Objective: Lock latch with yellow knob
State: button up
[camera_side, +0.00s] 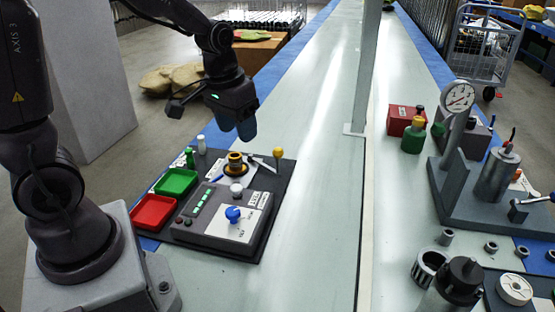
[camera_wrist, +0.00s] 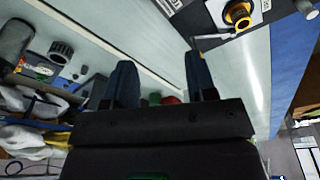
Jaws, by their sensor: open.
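The yellow knob (camera_side: 278,153) stands upright at the back right of the black base plate (camera_side: 272,205). A thin metal latch lever (camera_side: 264,164) runs beside it, near the round brass-coloured pump head (camera_side: 235,163). I cannot tell exactly how the lever sits. My gripper (camera_side: 238,126) hangs in the air above and behind the pump head, apart from the knob. In the wrist view my gripper (camera_wrist: 161,82) has its two blue fingers spread with nothing between them.
A grey post (camera_side: 366,70) rises to the right; table between is clear.

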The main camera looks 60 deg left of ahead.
jog(key=n+y, duration=0.1)
jog(key=n, duration=0.1)
send_near(275, 153)
jog(key=s+d+f, duration=0.2)
jog(key=s, duration=0.3)
jog(key=w+a+r+t, duration=0.1)
jog(key=w+t, duration=0.1)
jog(key=w, duration=0.2)
jog(key=shift+y, duration=0.4)
jog(key=x, duration=1.2)
jog(key=shift+a+f, duration=0.15)
jog(key=shift+a, duration=0.05)
jog(key=shift+s, duration=0.1)
grip_shut()
